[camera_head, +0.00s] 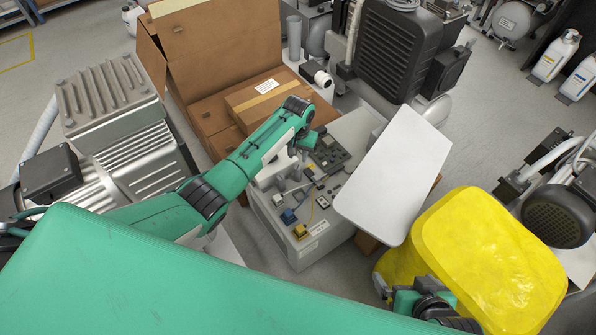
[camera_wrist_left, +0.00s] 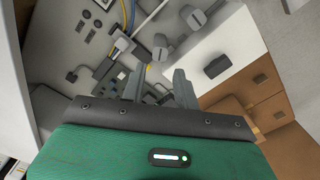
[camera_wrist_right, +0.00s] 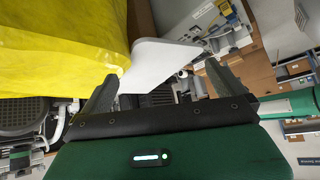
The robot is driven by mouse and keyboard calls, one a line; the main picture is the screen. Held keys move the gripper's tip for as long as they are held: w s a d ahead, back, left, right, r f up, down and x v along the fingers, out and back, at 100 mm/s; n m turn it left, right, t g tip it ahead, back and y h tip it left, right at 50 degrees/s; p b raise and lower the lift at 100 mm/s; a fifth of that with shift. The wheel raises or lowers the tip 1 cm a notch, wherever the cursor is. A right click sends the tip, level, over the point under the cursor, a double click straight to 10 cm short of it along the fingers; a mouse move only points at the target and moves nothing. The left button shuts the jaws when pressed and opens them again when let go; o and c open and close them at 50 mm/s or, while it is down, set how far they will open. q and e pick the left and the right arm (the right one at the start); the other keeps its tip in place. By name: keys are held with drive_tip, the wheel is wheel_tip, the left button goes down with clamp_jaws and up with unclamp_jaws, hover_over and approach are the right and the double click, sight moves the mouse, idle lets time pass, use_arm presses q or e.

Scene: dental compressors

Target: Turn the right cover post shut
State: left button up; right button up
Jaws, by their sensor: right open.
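A light grey control box (camera_head: 262,205) with switches and connectors stands in the middle of the head view. My left gripper (camera_head: 303,150) is above its back part. In the left wrist view its fingers (camera_wrist_left: 159,88) are apart, pointing at the box, with no held thing visible. I cannot tell which is the right cover post or whether any is turned. My right gripper (camera_wrist_right: 162,86) is open, away from the box beside the yellow bin.
A white panel (camera_head: 395,175) hangs over the box's right side. A yellow-covered bin (camera_head: 490,250) stands front right. An open cardboard box (camera_head: 215,60) is behind, a ribbed compressor (camera_head: 110,100) at left, and a black-finned unit (camera_head: 395,45) at the back.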

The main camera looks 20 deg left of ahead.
sight(298, 167)
use_arm(q)
wheel_tip(298, 167, down, 7)
drive_tip(key=shift+f+b, duration=0.1)
drive_tip(key=shift+b, duration=1.05)
drive_tip(key=shift+f+b, duration=0.45)
drive_tip(key=shift+f, duration=0.75)
use_arm(e)
drive_tip(key=w+a+t+y, duration=0.2)
drive_tip(key=a+t, duration=0.2)
drive_tip(key=a, duration=0.2)
drive_tip(key=shift+a+r+t+y, duration=0.2)
drive_tip(key=shift+a+t+y, duration=0.05)
drive_tip(key=shift+t+y, duration=0.15)
drive_tip(key=shift+w, duration=0.1)
use_arm(q)
clamp_jaws()
